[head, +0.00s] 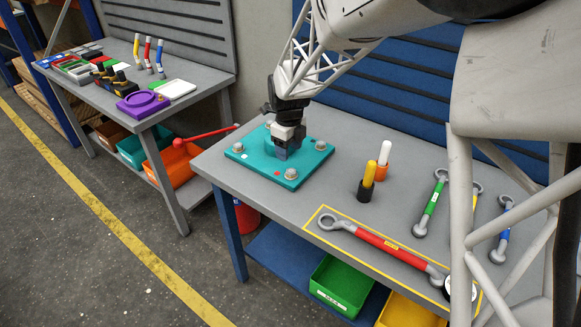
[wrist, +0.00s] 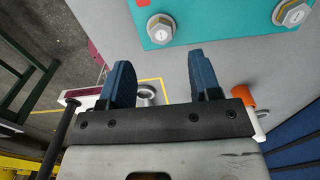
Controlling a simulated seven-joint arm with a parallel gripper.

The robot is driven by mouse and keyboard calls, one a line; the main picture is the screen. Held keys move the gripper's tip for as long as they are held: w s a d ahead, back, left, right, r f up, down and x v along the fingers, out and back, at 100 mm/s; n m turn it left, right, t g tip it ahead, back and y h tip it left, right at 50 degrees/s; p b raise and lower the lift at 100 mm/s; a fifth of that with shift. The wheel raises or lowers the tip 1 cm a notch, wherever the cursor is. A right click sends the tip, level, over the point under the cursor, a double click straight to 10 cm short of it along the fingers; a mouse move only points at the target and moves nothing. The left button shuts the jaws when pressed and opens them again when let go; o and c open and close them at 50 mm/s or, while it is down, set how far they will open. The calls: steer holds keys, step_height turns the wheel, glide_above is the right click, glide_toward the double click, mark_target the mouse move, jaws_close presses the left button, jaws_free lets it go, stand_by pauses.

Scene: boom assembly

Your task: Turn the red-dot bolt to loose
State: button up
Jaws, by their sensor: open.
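The teal plate (head: 262,165) lies on the grey workbench with several grey hex bolts near its corners. The red-dot bolt (head: 291,173) is at the plate's front corner, beside a small red dot (head: 277,175). In the wrist view, the red-dot bolt (wrist: 161,28) shows near the top with the red mark (wrist: 143,2) next to it. My gripper (head: 282,152) points down over the plate, behind the red-dot bolt. In the wrist view, my gripper (wrist: 159,60) is open, with bare bench and no bolt between its fingers. Its exact height is hard to tell.
A long red wrench (head: 375,240) lies inside a yellow outline on the bench. Green (head: 431,203) and blue (head: 502,230) wrenches lie to the right. Yellow (head: 367,181) and white (head: 383,160) upright pegs stand right of the plate. My arm hides part of the right side.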

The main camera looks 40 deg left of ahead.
mark_target(289, 170)
steer(key=shift+f, duration=3.9)
steer(key=shift+c, duration=0.4)
steer(key=c, duration=0.8)
steer(key=shift+c, duration=0.2)
steer(key=shift+n, duration=0.4)
